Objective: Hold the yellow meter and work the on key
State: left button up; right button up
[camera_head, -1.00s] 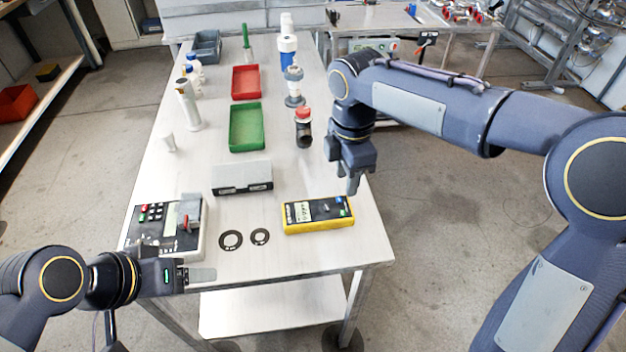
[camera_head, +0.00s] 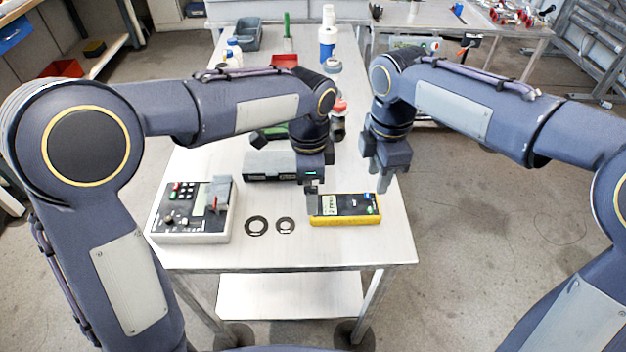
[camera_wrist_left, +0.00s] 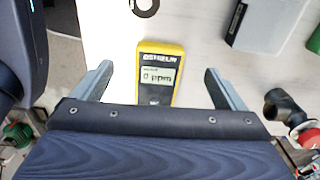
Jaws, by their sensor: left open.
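The yellow meter (camera_head: 348,209) lies flat near the table's front right, its long side along the front edge. In the left wrist view the meter (camera_wrist_left: 160,73) shows a screen reading "0 ppm"; its far part is hidden behind my gripper body. My left gripper (camera_head: 312,204) points down at the meter's left end. In the left wrist view my left gripper (camera_wrist_left: 159,78) is open, one finger on each side of the meter, not touching it as seen there. My right gripper (camera_head: 380,182) points down just behind the meter's right end. I cannot make out the on key.
A grey box (camera_head: 268,168) stands behind the meter. Two black rings (camera_head: 256,226) lie left of it, then a grey control unit (camera_head: 190,232) with keys. A red-capped dark fitting (camera_head: 338,126) stands further back. The table's front edge is close and bare.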

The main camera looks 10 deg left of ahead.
aim_at(334, 209)
pick_arm(q)
jog(key=shift+w+d+f, duration=0.1)
jog(key=shift+d+f, duration=0.2)
jog(key=shift+f, duration=0.35)
notch_tip(334, 209, down, 7)
jog(key=shift+r, duration=0.1)
jog(key=c, duration=1.2)
pick_arm(e)
grip_shut()
dwell(0.7)
